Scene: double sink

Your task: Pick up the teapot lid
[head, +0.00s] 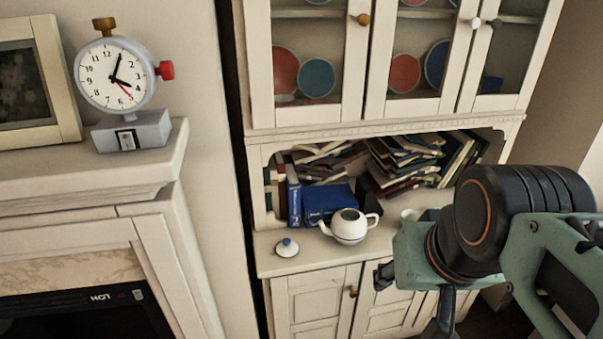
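The teapot lid (287,247) is small and white with a blue knob. It lies knob up on the cabinet counter, near its left front corner. The white teapot (349,227) stands without its lid to the right of it, its dark opening showing on top. My gripper (410,300) is in the foreground at lower right, to the right of the lid and apart from it. Its two fingers are spread, with nothing seen between them. My arm covers the right part of the counter.
Books (410,160) lie piled and stand in the niche behind the teapot. A blue book (328,200) lies just behind it. A light cup (409,214) stands partly hidden by my arm. A mantel (90,185) with a clock (115,75) is at left. The counter around the lid is clear.

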